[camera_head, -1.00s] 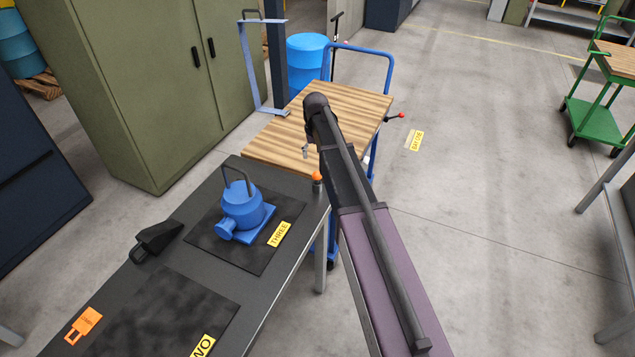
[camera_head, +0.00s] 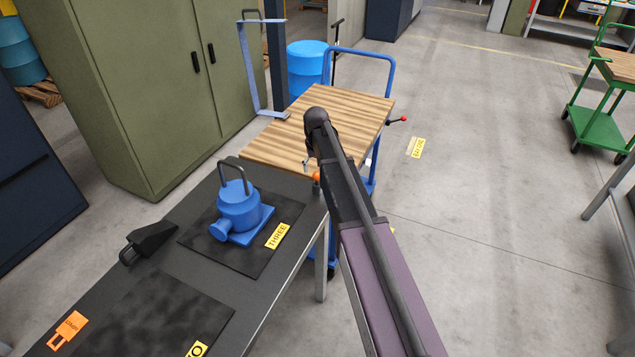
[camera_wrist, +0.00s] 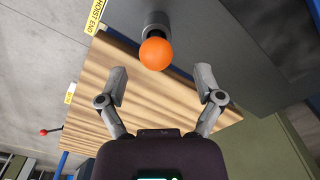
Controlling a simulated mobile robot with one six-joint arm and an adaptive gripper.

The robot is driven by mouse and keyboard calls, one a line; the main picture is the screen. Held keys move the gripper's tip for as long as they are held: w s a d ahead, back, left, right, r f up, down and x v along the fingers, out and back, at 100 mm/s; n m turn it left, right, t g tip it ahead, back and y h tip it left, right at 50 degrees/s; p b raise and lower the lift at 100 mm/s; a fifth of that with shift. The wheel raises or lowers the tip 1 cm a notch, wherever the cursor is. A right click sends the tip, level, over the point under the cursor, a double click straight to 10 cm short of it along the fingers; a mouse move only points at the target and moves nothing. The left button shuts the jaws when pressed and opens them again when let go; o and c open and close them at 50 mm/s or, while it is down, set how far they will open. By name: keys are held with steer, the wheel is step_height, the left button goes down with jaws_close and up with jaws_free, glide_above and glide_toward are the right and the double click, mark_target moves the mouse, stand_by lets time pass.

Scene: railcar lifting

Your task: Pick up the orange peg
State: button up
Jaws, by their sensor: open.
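The orange peg has a round orange knob (camera_wrist: 156,54) on a grey cylindrical stem, at the edge of the dark bench in the wrist view. In the head view the peg (camera_head: 317,177) is a small orange spot at the bench's far right corner, partly hidden by my arm. My gripper (camera_wrist: 160,74) is open and empty, with one finger on each side below the knob in the wrist view. The knob appears just beyond the fingertips, centred between them; I see no contact. In the head view only a bit of my gripper (camera_head: 306,162) shows.
The dark bench (camera_head: 215,285) holds a blue pump-like part (camera_head: 238,210), a black wedge (camera_head: 150,241) and an orange tag (camera_head: 68,328). A blue cart with a wooden top (camera_head: 335,100) stands just behind it. A green cabinet (camera_head: 130,90) is at left. Open floor lies right.

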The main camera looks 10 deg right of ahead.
mark_target(317, 182)
steer(key=shift+f, duration=0.1)
stand_by(0.3)
steer(key=f+b, duration=0.5)
steer(key=shift+w+d, duration=0.1)
steer(key=shift+d, duration=0.15)
stand_by(0.7)
jaws_close()
